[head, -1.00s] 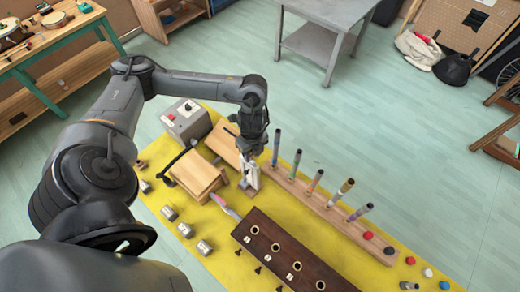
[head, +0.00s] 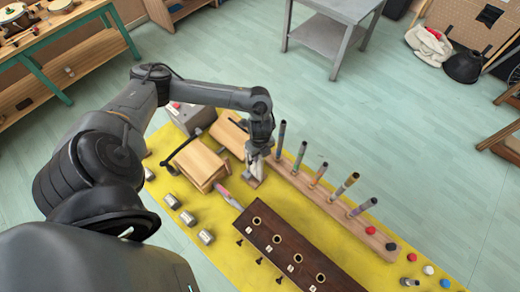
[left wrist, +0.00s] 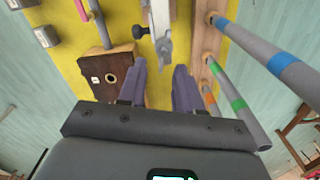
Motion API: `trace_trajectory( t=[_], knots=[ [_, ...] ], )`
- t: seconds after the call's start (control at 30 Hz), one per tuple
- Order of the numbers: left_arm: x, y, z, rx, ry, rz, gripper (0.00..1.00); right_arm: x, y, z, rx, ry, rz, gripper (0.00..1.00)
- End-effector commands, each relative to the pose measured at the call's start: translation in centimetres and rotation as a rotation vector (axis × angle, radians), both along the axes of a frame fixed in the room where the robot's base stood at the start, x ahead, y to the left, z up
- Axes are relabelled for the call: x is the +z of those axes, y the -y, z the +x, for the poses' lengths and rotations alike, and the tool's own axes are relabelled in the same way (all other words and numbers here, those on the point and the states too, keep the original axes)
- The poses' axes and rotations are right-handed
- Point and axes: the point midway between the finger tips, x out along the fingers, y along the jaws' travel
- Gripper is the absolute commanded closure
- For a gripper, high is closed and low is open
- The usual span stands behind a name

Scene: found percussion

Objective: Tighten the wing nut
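My left gripper (head: 256,155) is low over the yellow mat, at a pale upright bracket (head: 254,179) that it partly hides in the head view. In the left wrist view, the gripper (left wrist: 162,70) is open, with its two dark fingers apart. The grey-white bracket (left wrist: 161,25) shows ahead of and between the fingertips. A small black knob-like part (left wrist: 140,32) sits at the bracket's left side; it may be the wing nut, but its wings are not clear. No finger visibly touches it. My right gripper is not in view.
A dark wooden box (head: 290,250) with round holes lies nearby. A wooden rail (head: 325,205) with upright tubes stands close on the gripper's right.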

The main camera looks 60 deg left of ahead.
Motion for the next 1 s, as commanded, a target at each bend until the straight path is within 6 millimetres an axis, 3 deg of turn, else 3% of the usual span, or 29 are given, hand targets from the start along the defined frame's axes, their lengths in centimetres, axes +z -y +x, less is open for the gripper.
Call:
trace_trajectory(
  t=[0.37,0.6,1.0],
  knots=[
    [-0.5,0.02,-0.04,-0.001,-0.001,0.0,0.66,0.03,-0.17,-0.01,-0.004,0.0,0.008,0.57],
    [-0.47,0.02,-0.04,-0.001,-0.001,0.0,1.0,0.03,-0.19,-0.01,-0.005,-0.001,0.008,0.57],
    [-0.67,-0.08,-0.2,-0.053,-0.001,0.002,1.0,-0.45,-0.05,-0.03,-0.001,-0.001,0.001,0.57]
  ],
)
